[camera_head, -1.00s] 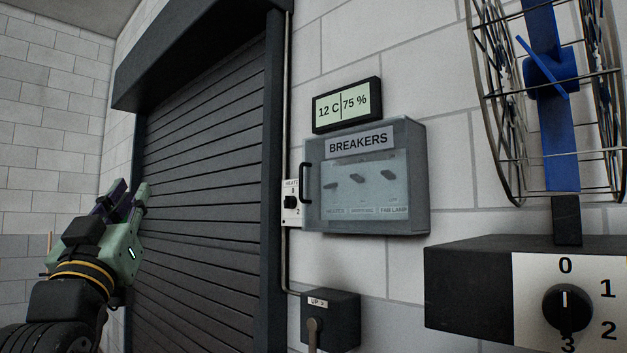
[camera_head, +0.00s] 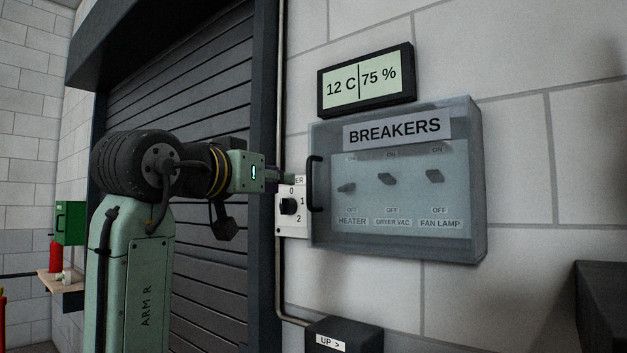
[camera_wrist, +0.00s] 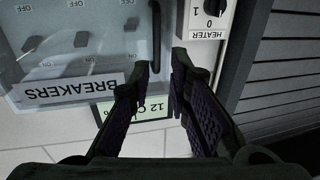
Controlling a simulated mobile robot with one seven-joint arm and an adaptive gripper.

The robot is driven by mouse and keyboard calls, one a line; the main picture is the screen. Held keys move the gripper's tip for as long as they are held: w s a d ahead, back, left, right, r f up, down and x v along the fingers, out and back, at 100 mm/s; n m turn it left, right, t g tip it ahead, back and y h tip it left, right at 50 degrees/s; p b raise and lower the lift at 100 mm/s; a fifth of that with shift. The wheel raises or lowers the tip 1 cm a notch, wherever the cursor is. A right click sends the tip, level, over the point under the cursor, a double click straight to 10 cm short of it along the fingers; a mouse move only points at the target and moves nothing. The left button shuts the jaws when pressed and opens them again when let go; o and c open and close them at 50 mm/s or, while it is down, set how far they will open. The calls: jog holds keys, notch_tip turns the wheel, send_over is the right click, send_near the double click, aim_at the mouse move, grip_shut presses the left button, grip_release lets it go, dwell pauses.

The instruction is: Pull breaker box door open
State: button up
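The grey breaker box (camera_head: 470,180) hangs on the wall, its see-through door (camera_head: 400,245) closed over three switches. The door's black vertical handle (camera_head: 314,184) is at its left edge. My gripper (camera_head: 286,175) is just left of the handle, its fingers partly hidden beside the heater dial plate. In the wrist view, which is upside down, my gripper (camera_wrist: 162,62) is open and empty. The handle (camera_wrist: 155,35) appears between and beyond the two fingertips there. I cannot tell whether either finger touches it.
The heater dial plate (camera_head: 290,217) sits close by, left of the box. A display (camera_head: 366,80) is mounted above the box, and an UP control box (camera_head: 345,336) is below. The dark roller shutter (camera_head: 205,270) is behind my arm. Bare wall lies right of the box.

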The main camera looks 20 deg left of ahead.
aim_at(308, 182)
jog(key=w+p, duration=0.1)
jog(key=w, duration=0.2)
jog(key=w+d+p, duration=0.1)
jog(key=w, duration=0.3)
jog(key=w+d+p, duration=0.1)
jog(key=w+p, duration=0.1)
jog(key=w, duration=0.2)
jog(key=shift+r, duration=0.1)
jog(key=shift+c, duration=0.4)
grip_shut()
